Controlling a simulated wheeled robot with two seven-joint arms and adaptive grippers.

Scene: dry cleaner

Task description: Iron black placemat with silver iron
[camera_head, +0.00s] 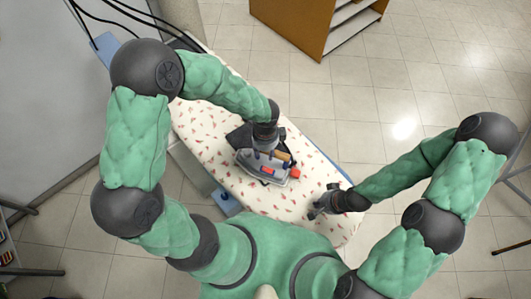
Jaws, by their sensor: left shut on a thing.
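The silver iron (257,166), with a red part at its right end, sits on the ironing board (205,130), which has a white cover with a small red pattern. The black placemat (239,136) lies under and behind the iron, and much of it is hidden by the iron and my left arm. My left gripper (268,150) comes down from above and is shut on the iron's handle. My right gripper (316,212) is low over the near right part of the board, apart from the iron. Its fingers are too small to read.
A wooden shelf unit (295,28) stands on the tiled floor at the back. A blue edge (328,160) shows along the board's right side. Dark cables (130,15) hang at the upper left. The board's cover is bare between the iron and my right gripper.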

